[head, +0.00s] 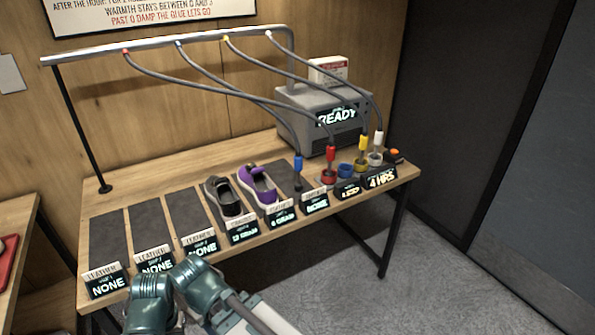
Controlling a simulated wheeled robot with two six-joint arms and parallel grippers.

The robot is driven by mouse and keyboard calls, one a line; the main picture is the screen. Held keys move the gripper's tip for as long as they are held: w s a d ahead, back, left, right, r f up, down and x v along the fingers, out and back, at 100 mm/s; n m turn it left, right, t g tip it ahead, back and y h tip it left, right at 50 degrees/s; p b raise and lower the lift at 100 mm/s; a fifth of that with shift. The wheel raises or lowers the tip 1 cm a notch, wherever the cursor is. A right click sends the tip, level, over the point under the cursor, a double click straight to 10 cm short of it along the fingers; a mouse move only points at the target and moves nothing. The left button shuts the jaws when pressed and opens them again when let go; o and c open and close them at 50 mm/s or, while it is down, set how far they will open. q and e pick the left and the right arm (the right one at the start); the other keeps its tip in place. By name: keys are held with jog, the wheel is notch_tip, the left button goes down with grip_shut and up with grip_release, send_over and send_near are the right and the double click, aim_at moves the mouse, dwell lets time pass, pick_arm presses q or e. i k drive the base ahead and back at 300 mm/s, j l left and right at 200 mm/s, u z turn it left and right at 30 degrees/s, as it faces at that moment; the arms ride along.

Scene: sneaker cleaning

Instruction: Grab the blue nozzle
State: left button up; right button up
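The blue nozzle (298,163) stands roughly upright at the end of a grey hose, over the dark mat just right of the purple sneaker (258,184). Its dark lower part points down; whether it touches the mat is too small to tell. A blue cup (346,170) to its right holds no nozzle. Teal and grey parts of my arms show at the bottom edge, well short of the nozzle. Neither gripper's fingers can be seen.
The red nozzle (331,155), yellow nozzle (362,143) and white nozzle (377,142) stand in cups at right. Hoses hang from an overhead rail (165,51). A grey machine (300,108) reads READY. A black sneaker (222,196) and lit signs line the table.

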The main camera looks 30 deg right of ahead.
aim_at(298, 157)
jog(key=i, duration=0.4)
jog(key=i+j+z, duration=0.15)
jog(key=i, duration=0.25)
jog(key=z, duration=1.7)
